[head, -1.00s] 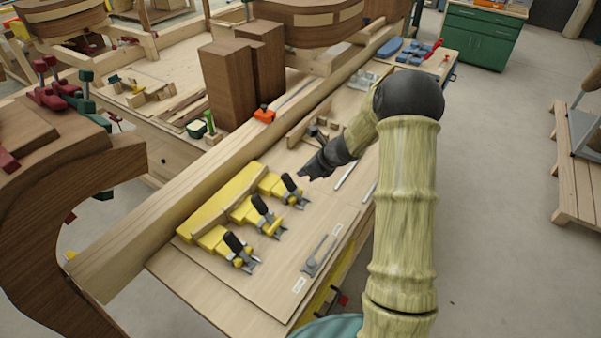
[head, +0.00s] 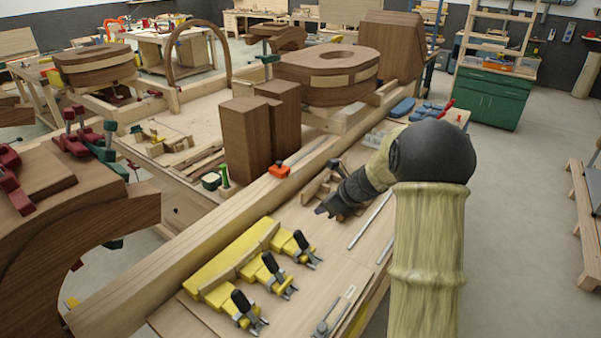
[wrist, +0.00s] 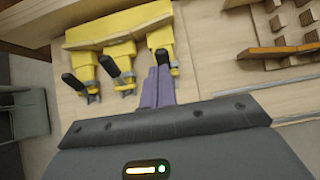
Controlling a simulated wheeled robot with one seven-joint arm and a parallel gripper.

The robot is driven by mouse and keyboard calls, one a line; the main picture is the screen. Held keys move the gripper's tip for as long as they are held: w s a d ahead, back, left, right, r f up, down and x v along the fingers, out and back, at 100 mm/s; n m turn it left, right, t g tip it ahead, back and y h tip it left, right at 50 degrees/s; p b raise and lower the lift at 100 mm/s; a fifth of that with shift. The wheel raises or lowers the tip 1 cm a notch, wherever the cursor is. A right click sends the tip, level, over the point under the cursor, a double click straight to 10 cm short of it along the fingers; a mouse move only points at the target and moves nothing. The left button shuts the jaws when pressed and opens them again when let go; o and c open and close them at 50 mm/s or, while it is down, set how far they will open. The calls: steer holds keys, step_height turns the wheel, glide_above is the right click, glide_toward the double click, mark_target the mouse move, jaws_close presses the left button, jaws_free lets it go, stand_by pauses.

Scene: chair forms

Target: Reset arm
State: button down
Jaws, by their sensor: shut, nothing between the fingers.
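My gripper (head: 322,210) is shut and empty at the end of my bent arm. In the head view it hangs above the bench top, a little right of the yellow clamp fixture (head: 232,255). In the wrist view its closed purple-grey fingers (wrist: 158,88) point toward the fixture and overlap its rightmost clamp (wrist: 163,57). I cannot tell from this whether they touch it, but the head view shows them apart. The fixture carries a row of toggle clamps with black handles.
Two tall brown wood blocks (head: 245,140) and an orange clamp (head: 279,170) stand left of my arm. A long wooden beam (head: 215,235) runs along the bench. Blue tools (head: 402,107) lie farther back. A green cabinet (head: 492,97) stands beyond.

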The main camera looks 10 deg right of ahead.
steer(key=s+a+f+n+g+h+b, duration=0.1)
steer(key=s+a+f+n+h+b, duration=0.1)
steer(key=s+n, duration=1.1)
steer(key=s+a+f+n+g+h+b, duration=0.2)
steer(key=s+n+h, duration=0.1)
steer(key=s+n, duration=1.1)
steer(key=shift+s+a+n, duration=0.2)
steer(key=shift+s+n, duration=0.1)
steer(key=shift+s, duration=0.15)
